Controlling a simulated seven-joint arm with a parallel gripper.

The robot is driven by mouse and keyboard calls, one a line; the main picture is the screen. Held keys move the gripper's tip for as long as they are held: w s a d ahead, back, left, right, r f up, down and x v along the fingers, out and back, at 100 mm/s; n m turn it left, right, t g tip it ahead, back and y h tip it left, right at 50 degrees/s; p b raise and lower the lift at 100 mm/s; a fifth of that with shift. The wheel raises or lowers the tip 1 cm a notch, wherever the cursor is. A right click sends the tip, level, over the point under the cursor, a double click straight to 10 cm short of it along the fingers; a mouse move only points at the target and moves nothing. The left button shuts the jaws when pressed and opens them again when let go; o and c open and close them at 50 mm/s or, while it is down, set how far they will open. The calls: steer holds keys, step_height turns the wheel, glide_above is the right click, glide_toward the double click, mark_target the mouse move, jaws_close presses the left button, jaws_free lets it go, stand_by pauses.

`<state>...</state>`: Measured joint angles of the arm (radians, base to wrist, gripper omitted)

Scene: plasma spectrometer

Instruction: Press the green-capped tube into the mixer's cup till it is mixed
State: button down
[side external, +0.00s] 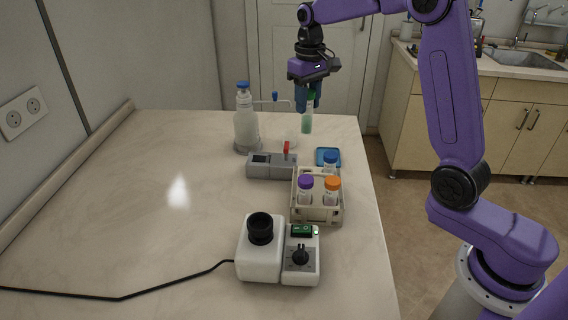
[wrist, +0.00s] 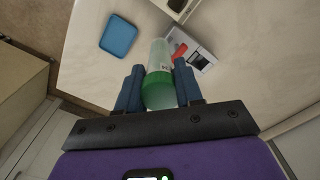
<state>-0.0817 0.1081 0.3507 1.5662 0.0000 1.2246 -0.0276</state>
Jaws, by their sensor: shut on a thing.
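My gripper (side external: 308,97) is shut on the green-capped tube (side external: 307,122) and holds it upright in the air near the far end of the table. In the wrist view the green cap (wrist: 158,91) sits between the blue fingers of the gripper (wrist: 159,88). The tube looks pale green and translucent. The mixer (side external: 262,252) is a white box at the near end of the table, with a black cup (side external: 260,228) on top and a dark knob (side external: 300,254) on its right part. The tube is well apart from the cup.
A grey device (side external: 271,166) with a red part, a blue tray (side external: 328,151) and a wash bottle (side external: 245,125) stand farther back. The table's left side is clear apart from a black cable (side external: 120,298).

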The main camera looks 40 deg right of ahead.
steer(key=s+a+n, duration=0.3)
steer(key=s+a, duration=0.4)
steer(key=a, duration=0.6)
steer(key=s+a+n, duration=0.3)
steer(key=s+a, duration=0.5)
steer(key=a, duration=0.5)
steer(key=shift+a+r, duration=0.2)
steer(key=shift+r, duration=0.25)
steer(key=shift+f, duration=0.1)
steer(key=shift+f, duration=1.75)
steer(key=shift+f, duration=0.5)
stand_by(0.4)
steer(key=shift+r, duration=3.05)
